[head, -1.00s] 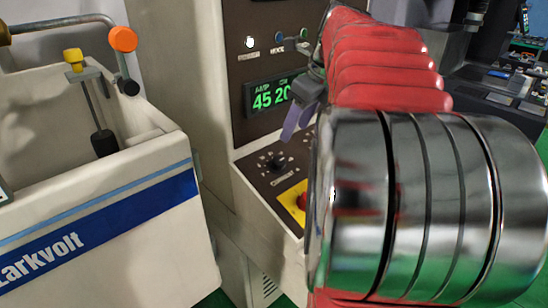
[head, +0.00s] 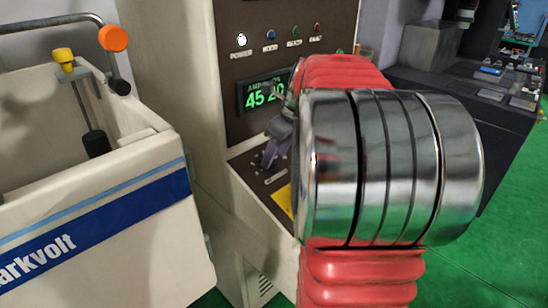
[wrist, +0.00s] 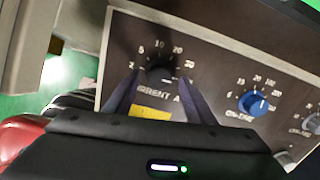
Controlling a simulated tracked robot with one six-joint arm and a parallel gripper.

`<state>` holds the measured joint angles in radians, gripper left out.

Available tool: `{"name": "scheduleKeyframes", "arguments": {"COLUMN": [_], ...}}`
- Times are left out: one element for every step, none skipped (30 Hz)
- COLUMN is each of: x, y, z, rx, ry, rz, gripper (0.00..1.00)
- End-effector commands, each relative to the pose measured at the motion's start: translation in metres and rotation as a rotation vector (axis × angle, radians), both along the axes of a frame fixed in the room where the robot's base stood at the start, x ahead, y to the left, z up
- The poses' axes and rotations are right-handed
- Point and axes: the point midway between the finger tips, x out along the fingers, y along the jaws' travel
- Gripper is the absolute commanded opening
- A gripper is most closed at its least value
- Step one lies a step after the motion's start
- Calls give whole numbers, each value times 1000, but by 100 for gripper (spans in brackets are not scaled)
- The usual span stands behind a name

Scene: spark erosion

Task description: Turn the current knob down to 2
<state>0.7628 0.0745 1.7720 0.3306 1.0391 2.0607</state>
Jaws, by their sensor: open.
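In the head view my gripper (head: 272,156) is low over the sloping panel and hides the knob. The green display (head: 264,94) above reads 45 and a partly covered 20.
A blue knob (wrist: 252,103) sits right of the current knob in the wrist view, with a grey knob (wrist: 312,123) beyond. A yellow patch (wrist: 150,114) lies close below my fingers. The white tank (head: 100,200) stands left of the panel in the head view.

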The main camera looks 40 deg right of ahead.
Motion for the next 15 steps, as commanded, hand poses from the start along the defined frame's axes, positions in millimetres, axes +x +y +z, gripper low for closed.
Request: {"name": "scheduleKeyframes", "arguments": {"x": [2,3,4,5,6,6,7,7,7,7,7,7,7,7,7], "y": [0,1,1,1,1,1,1,1,1,1,1,1,1,1,1], "z": [-6,-8,-11,-13,-14,-15,-16,-16,-16,-17,-16,-16,-16,-16,-16], "rx": [1,1,2,1,1,0,0,0,0,0,0,0,0,0,0], "ry": [1,1,1,1,1,0,0,0,0,0,0,0,0,0,0], "rz": [0,0,1,0,0,1,1,1,1,1,1,1,1,1,1], "gripper": [50,50,50,50,50,50,50,50,50,50,50,50,50,50,49]}}
